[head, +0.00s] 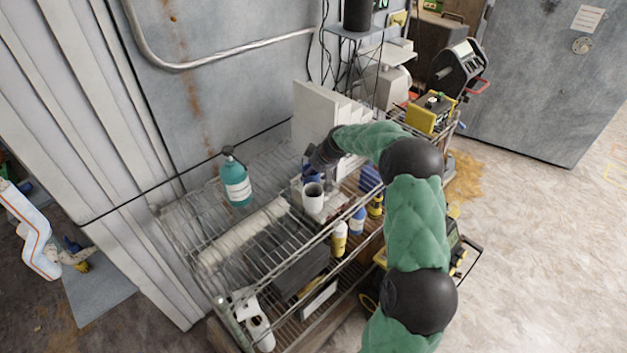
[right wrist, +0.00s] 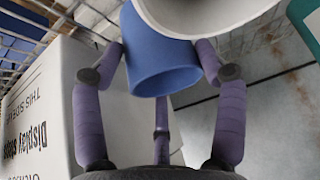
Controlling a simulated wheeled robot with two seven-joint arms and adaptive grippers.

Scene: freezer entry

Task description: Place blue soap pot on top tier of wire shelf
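The blue soap pot (right wrist: 160,60) is between the fingers of my right gripper (right wrist: 160,65), which touch it on both sides. In the head view only a small blue part of the pot (head: 311,177) shows below my right gripper (head: 312,168). It is right behind a white mug (head: 313,203), over the wire shelf's top tier (head: 192,215). I cannot tell whether the pot rests on something there. The mug's rim (right wrist: 222,22) overlaps the pot in the right wrist view. My left gripper is not in view.
A teal pump bottle (head: 237,188) stands on the top tier at left. White boxes (head: 312,115) stand behind the gripper. Yellow and blue bottles (head: 340,240) are near the shelf's front right. Open wire surface lies between the pump bottle and the mug.

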